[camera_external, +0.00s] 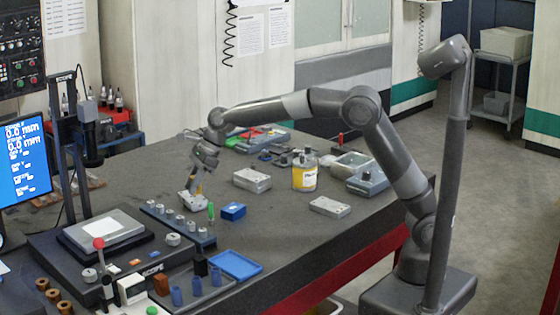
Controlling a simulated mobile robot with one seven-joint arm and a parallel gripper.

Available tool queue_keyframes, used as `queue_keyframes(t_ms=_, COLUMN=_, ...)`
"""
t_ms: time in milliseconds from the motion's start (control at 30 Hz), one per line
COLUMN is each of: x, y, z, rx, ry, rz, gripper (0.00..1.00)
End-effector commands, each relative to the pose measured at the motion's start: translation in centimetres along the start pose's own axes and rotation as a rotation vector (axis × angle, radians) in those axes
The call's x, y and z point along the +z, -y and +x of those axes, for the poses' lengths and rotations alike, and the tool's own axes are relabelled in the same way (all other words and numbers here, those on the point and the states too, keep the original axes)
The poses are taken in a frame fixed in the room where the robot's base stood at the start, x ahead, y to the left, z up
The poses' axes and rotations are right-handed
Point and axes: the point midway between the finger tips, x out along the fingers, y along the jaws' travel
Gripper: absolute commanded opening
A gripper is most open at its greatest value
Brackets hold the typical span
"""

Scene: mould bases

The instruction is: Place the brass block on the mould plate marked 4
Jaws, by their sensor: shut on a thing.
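My gripper (196,188) points down at the left of the dark table, low over a pale metal mould plate (191,204). It is shut on a small yellowish piece, apparently the brass block (199,189), mostly hidden by the fingers. Whether the block touches the plate I cannot tell. Two more pale mould plates lie on the table, one near the middle (252,180) and one to the right (330,207). Any numbers on the plates are too small to read.
A rail of metal knobs (178,223) lies nearby. A yellow-labelled container (304,173) stands farther right.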

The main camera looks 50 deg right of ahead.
Motion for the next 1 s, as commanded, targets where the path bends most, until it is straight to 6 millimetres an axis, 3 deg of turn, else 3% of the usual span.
queue_keyframes(t_ms=33, x=-1.1, y=2.7, z=-0.9, rx=-0.028, ry=0.001, rz=0.047, gripper=0.00)
queue_keyframes(t_ms=200, x=-5.0, y=10.0, z=-3.9, rx=-0.109, ry=0.002, rz=0.188, gripper=0.00)
queue_keyframes(t_ms=300, x=-7.1, y=13.4, z=-5.5, rx=-0.149, ry=0.003, rz=0.258, gripper=0.00)
queue_keyframes(t_ms=433, x=-9.3, y=16.3, z=-7.0, rx=-0.186, ry=0.004, rz=0.321, gripper=0.00)
queue_keyframes(t_ms=567, x=-10.4, y=17.8, z=-7.9, rx=-0.205, ry=0.004, rz=0.354, gripper=0.00)
queue_keyframes(t_ms=667, x=-10.3, y=17.9, z=-7.3, rx=-0.209, ry=0.004, rz=0.362, gripper=0.00)
queue_keyframes(t_ms=1000, x=-6.5, y=15.9, z=-0.2, rx=-0.209, ry=0.003, rz=0.361, gripper=0.00)
